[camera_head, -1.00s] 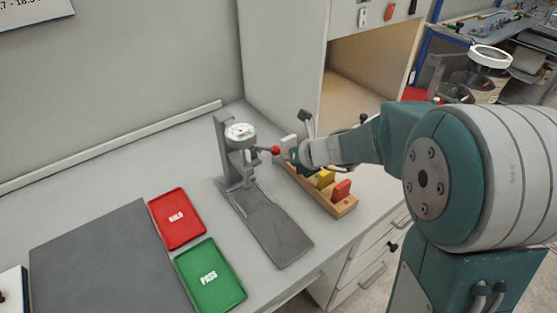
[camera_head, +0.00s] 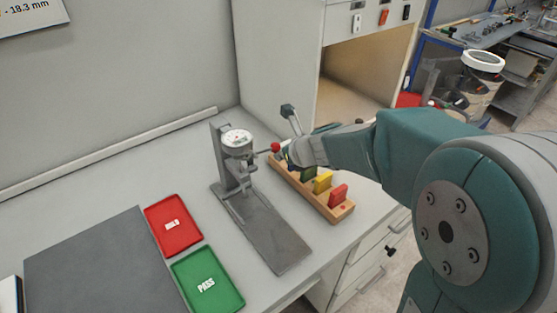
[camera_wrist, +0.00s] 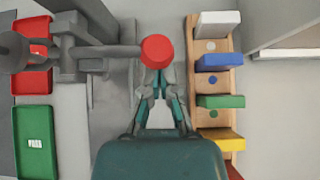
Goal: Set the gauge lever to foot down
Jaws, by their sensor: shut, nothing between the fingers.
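The gauge stand (camera_head: 222,165) is grey, with a round white dial (camera_head: 237,138) and a long flat base plate. Its lever ends in a red ball knob (camera_head: 275,147) and points right, roughly level, slightly tipped up at the knob. The knob also shows in the wrist view (camera_wrist: 158,50), at the end of the lever (camera_wrist: 95,51). My gripper (camera_head: 286,158) is beside the knob on its right, a little lower in the picture. In the wrist view my gripper (camera_wrist: 160,84) is shut and empty, its tips close to the knob. I cannot tell whether they touch. The foot is hard to make out.
A wooden rack (camera_head: 340,213) with several coloured blocks stands just right of the gauge, beneath my arm. A red tray (camera_head: 173,240) and a green PASS tray (camera_head: 238,302) lie left of the gauge. A cabinet (camera_head: 275,60) stands behind.

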